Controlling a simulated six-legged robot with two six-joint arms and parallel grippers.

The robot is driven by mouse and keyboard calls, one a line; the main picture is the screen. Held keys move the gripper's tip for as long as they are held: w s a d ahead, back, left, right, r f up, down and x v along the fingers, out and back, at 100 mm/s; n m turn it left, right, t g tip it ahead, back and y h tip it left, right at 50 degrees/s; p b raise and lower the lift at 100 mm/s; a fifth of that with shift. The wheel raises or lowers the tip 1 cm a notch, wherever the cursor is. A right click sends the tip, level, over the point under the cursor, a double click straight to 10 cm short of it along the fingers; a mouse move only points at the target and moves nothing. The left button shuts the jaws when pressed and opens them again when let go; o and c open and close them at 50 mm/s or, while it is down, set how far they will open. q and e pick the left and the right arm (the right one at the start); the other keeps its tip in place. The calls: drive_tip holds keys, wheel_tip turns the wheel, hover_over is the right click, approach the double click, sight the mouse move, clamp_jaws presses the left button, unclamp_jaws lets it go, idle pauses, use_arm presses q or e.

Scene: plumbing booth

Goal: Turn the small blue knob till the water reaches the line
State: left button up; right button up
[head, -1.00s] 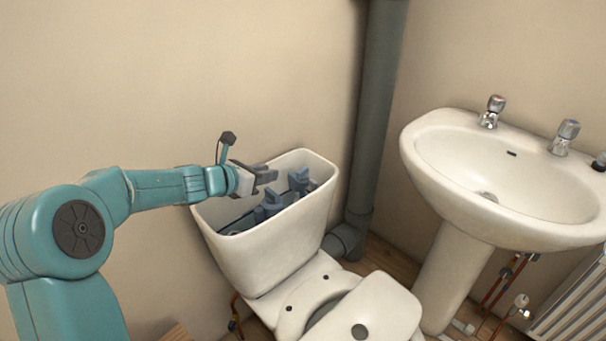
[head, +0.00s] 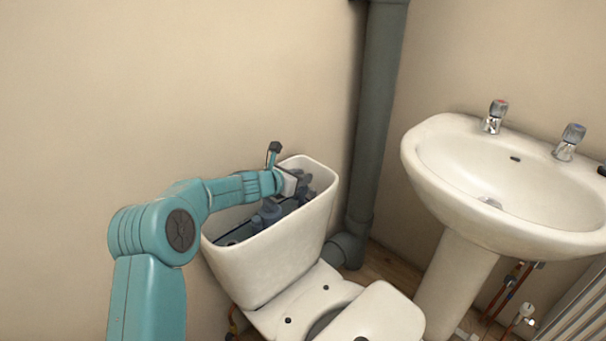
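The open toilet cistern (head: 272,262) stands against the wall with its lid off. Blue-grey valve parts (head: 268,213) show inside it, with dark water low in the tank. My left gripper (head: 302,183) is over the right part of the cistern, at the blue-grey fitting there. Its fingers overlap that fitting, so I cannot tell whether they touch it or how far apart they are. The small blue knob and the water line cannot be made out; the gripper and cistern walls hide part of the inside. My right gripper is not in view.
A grey soil pipe (head: 374,120) rises just right of the cistern. A white basin (head: 470,215) with two taps stands at the right. The wall to the left is bare.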

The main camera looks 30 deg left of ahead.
use_arm(q)
drive_tip(key=shift+w+d+f, duration=0.15)
drive_tip(key=shift+w+f, duration=0.1)
drive_tip(key=shift+w, duration=0.4)
clamp_jaws()
drive_tip(key=n+y+b, duration=0.1)
drive_tip(key=b, duration=0.2)
drive_tip(key=shift+f, duration=0.2)
drive_tip(key=shift+r+b, duration=0.1)
drive_tip(key=shift+b, duration=0.3)
drive_tip(key=shift+r+t+y, duration=0.15)
drive_tip(key=shift+t+y, duration=0.15)
unclamp_jaws()
